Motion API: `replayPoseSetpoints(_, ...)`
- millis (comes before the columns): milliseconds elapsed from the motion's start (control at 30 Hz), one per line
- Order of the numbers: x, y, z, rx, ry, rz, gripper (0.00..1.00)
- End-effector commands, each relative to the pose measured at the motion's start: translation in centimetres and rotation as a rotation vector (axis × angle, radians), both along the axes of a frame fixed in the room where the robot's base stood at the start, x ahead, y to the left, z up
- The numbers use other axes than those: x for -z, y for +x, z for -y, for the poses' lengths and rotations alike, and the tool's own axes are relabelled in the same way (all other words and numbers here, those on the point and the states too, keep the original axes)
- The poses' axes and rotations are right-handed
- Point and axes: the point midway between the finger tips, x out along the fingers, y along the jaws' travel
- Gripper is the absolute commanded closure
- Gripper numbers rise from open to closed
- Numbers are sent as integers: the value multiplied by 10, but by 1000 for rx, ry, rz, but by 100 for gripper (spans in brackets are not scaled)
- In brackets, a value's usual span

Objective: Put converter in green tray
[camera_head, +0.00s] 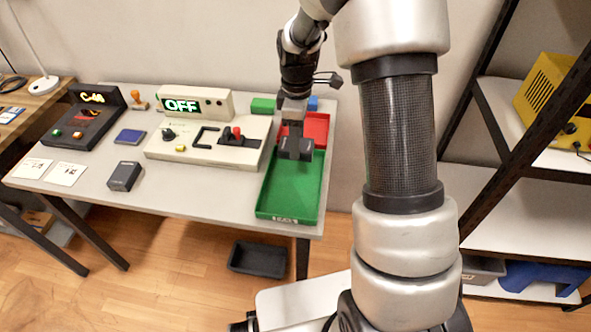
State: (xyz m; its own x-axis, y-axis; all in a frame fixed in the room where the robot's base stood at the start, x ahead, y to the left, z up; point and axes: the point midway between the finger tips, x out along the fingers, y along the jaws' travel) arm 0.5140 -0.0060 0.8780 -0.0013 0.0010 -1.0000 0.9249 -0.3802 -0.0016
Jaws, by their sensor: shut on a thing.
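My gripper (294,131) points down over the far part of the green tray (293,190), close to the red tray (317,128) behind it. It is shut on a small dark grey box, which looks like the converter (296,152). The fingertips and the box are both dark, so their edges are hard to tell apart. The box seems to be above the tray; I cannot tell if it touches the floor or rim. The near part of the green tray is empty.
A similar dark box (124,176) lies on the grey table (200,196), near a blue pad (130,136). A control panel (210,140) with a red-knobbed lever stands left of the trays. A green block (263,105) sits behind. A yellow device (556,97) is on the right shelf.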

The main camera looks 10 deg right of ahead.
Motion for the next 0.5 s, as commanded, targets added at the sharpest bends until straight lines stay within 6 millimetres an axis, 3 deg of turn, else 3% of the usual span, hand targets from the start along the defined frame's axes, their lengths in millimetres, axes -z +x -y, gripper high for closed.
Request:
replayPoseSetpoints(100, 20, 0, 0, 1, 0, 0, 83)
replayPoseSetpoints(267, 31, 0, 0, 2, 0, 1, 83)
replayPoseSetpoints(500, 62, 0, 0, 2, -1, 0, 83)
